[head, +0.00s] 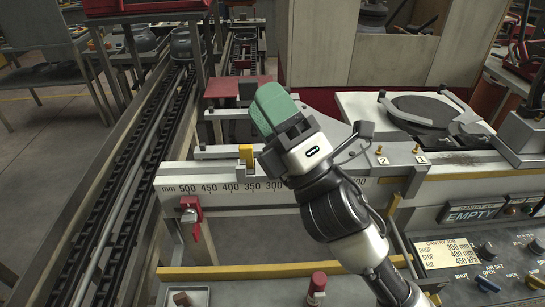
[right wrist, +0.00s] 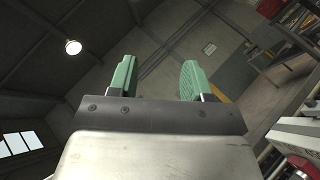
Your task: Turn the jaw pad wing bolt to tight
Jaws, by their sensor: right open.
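I cannot tell for sure which part is the jaw pad wing bolt. Small brass fittings (head: 380,150) stand on the grey machine bed beside labels 2 and 1, right of my right gripper. A red clamp-like part (head: 193,213) hangs at the left end of the millimetre scale (head: 215,188). My right gripper (head: 272,107) is raised over the machine, its green fingers pointing up and left. In the right wrist view its fingers (right wrist: 158,78) stand apart with nothing between them. It hides part of the machine behind it. My left gripper is out of view.
A yellow block (head: 246,154) sits on the scale rail. A round dark plate (head: 425,111) lies at the right, behind a control panel (head: 480,250) with knobs. A red-capped knob (head: 318,283) stands at the front. A conveyor track (head: 125,180) runs along the left.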

